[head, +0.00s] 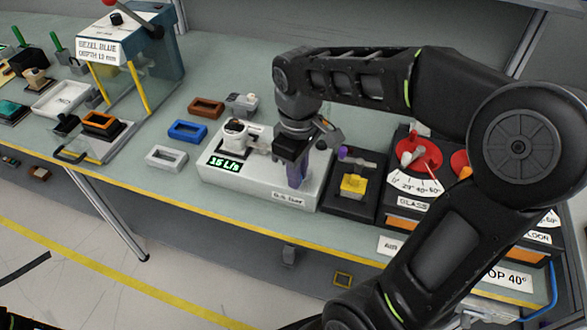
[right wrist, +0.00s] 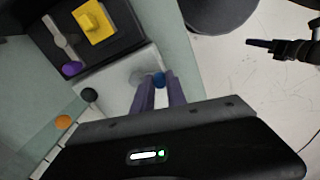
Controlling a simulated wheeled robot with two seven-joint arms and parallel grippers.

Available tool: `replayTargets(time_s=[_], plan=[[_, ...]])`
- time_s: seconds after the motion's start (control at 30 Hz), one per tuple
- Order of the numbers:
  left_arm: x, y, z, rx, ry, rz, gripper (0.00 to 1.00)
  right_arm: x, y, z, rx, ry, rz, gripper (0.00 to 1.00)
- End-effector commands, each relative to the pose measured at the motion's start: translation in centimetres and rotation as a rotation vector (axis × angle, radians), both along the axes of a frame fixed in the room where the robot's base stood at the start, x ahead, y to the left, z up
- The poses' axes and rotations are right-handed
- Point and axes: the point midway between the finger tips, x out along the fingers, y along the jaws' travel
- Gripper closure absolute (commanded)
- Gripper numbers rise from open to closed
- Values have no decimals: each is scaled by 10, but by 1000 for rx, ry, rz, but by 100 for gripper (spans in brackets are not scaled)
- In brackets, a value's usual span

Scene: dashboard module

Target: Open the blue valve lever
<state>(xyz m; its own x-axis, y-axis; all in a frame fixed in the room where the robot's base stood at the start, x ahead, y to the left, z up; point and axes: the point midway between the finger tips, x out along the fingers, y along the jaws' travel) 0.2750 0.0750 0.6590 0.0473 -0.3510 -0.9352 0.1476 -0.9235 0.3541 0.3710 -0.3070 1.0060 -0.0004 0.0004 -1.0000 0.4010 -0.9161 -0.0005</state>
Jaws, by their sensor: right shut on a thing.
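The blue valve lever shows in the right wrist view only as a small blue end (right wrist: 158,79) at my fingertips; the rest is hidden. My right gripper (head: 298,180) points down over the front right part of a white module (head: 250,187). Its fingers (right wrist: 160,90), purplish in the wrist view, are shut on the blue lever end. The module carries a green display (head: 229,162) and a "bar" label (head: 289,197). A black part that seems to be my left gripper (right wrist: 268,45) shows at the right of the wrist view; its jaws are unclear.
Right of the module is a black box with a yellow block (head: 353,186) and a purple-ended lever (head: 345,153). Farther right are red dials (head: 418,154). Blue (head: 188,131), brown (head: 206,107) and grey (head: 166,157) frames lie to the left. The table's yellow front edge (head: 200,208) is close.

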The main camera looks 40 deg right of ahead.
Motion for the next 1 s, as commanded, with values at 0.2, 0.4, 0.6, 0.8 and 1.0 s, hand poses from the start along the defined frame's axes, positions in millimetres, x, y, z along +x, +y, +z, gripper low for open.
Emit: replayTargets(time_s=[0.2,0.4,0.6,0.8,1.0], plan=[[0,0,0,0,0,0,64,-5,-3,1,0,-1,131,100],[0,0,0,0,0,0,64,-7,-4,1,-1,-2,195,100],[0,0,0,0,0,0,64,-7,-5,1,-1,-2,211,100],[0,0,0,0,0,0,64,-7,-5,1,-1,-2,211,100],[0,0,0,0,0,0,64,-7,-5,1,-1,-2,210,72]])
